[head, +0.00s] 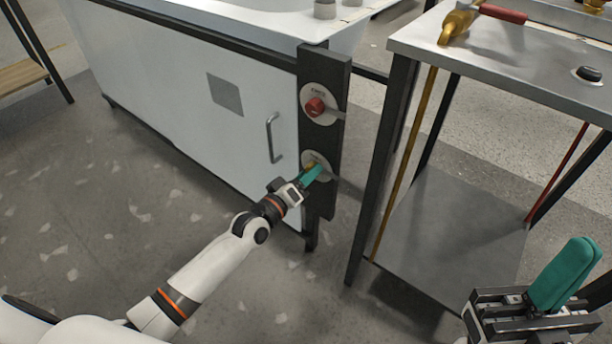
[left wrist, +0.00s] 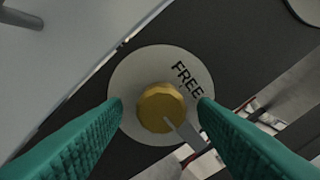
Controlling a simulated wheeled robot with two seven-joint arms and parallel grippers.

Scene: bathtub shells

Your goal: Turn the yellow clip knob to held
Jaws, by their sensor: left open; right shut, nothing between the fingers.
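The yellow clip knob (left wrist: 161,107) is faceted and sits on a round light-grey plate (left wrist: 127,78). The word FREE shows on the plate to the knob's upper right; no other word is readable there. A pale mark on the knob's edge points lower right, towards a grey bar (left wrist: 186,133). My left gripper (left wrist: 160,104) is open, with its teal fingers on either side of the knob; contact cannot be told. In the head view, my left gripper (head: 312,173) is at the lower plate and mostly hides the knob. My right gripper (head: 566,272) is shut and empty, at lower right.
A red knob (head: 315,107) on its own plate sits above, on the same dark post (head: 330,70). A door handle (head: 272,138) is left of the post on the white tub panel (head: 180,75). A metal-topped table (head: 500,60) stands to the right.

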